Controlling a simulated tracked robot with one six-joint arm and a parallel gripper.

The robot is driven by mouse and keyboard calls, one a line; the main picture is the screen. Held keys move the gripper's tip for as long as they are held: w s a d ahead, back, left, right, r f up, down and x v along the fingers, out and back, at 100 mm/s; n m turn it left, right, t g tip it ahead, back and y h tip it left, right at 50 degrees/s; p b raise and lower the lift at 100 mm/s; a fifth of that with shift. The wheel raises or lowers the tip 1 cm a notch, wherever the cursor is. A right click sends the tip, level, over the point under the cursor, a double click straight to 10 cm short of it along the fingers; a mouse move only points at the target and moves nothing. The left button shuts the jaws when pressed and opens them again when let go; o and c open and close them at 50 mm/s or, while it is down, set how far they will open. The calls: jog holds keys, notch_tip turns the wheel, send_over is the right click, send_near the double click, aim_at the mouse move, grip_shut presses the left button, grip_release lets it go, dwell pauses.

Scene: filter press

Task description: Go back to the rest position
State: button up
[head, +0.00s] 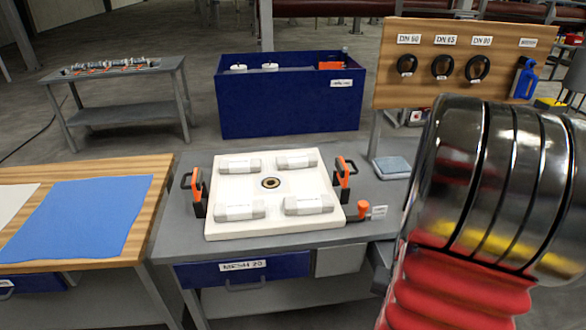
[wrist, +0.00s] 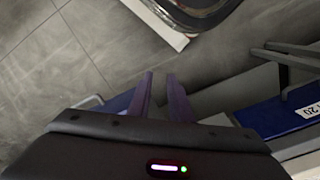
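My gripper (wrist: 161,76) shows in the wrist view, with its two dark fingers apart and nothing between them. It points over the grey tiled floor (wrist: 50,70), close to the grey bench frame and the blue drawer (wrist: 285,117) with a label ending in 20. In the head view my gripper is out of sight; my arm, dark and shiny with a red ribbed sleeve, fills the right side. The white filter plate (head: 268,225) lies on the grey bench (head: 185,242), with several wrapped white rolls on it and a dark ring at its centre.
Orange-handled clamps (head: 197,190) stand at both sides of the plate. A wooden table (head: 150,185) with a blue cloth (head: 85,215) is at left. A blue bin (head: 290,110) stands behind. A tool board (head: 440,35) with black rings and a blue bottle (head: 524,78) is at right.

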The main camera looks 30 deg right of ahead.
jog(key=w+a+r+n+t, duration=0.2)
jog(key=w+a+r+n, duration=0.1)
jog(key=a+r, duration=0.5)
jog(key=w+a+r+n+t, duration=0.2)
jog(key=w+a+r+n, duration=0.2)
jog(key=a+r, duration=0.5)
jog(key=w+a+r+n+t, duration=0.2)
jog(key=w+a+r+n, duration=0.2)
jog(key=a+r, duration=0.4)
jog(key=a, duration=0.2)
jog(key=shift+w+a+r+n, duration=0.15)
jog(key=shift+w+a+n, duration=0.1)
jog(key=shift+a+n, duration=0.05)
